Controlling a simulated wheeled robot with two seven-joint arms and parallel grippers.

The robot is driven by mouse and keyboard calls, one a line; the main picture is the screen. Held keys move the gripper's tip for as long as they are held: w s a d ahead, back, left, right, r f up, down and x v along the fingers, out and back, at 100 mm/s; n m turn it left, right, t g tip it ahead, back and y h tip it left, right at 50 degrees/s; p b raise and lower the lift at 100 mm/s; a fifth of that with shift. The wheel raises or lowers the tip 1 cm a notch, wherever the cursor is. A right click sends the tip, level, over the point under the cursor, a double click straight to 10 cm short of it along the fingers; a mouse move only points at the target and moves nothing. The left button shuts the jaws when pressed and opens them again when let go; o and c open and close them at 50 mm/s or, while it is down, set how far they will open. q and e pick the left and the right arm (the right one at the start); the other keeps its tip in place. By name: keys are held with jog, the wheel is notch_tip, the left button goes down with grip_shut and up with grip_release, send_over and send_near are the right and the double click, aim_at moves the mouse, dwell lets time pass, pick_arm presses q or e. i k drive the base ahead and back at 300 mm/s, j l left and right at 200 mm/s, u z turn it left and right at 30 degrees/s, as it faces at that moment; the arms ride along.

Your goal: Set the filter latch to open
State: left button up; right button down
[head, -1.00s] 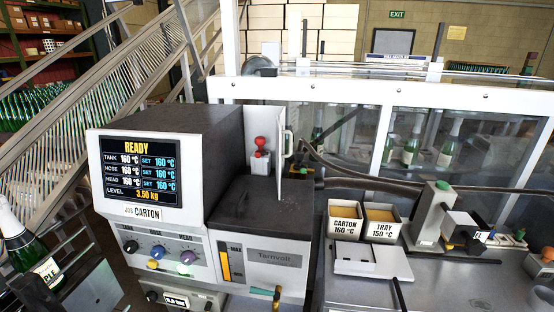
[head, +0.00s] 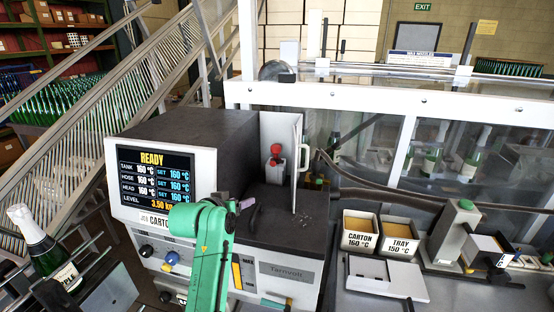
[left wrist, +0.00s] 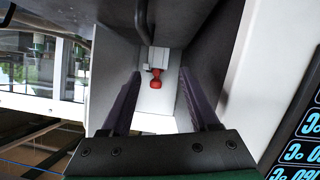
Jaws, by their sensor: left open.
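A red knob (head: 276,150) on a pale block stands in the open bay of the grey melter (head: 290,215), behind its open white door (head: 297,150). I take it for the filter latch; its setting cannot be read. The red knob (left wrist: 157,80) also shows in the left wrist view, ahead of and between the fingers. My left gripper (head: 248,207) is above the melter's dark top, in front of the bay and apart from the knob. In the left wrist view my left gripper (left wrist: 159,92) is open and empty. My right gripper is not in view.
The open door stands just right of the knob, and bay walls flank it. The display (head: 155,178) reads READY. Wax trays (head: 360,234) and a grey press (head: 453,232) stand on the right bench. A bottle (head: 40,240) is at left.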

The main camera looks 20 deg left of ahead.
aim_at(272, 163)
jog(key=i+l, duration=0.1)
jog(key=i, duration=0.65)
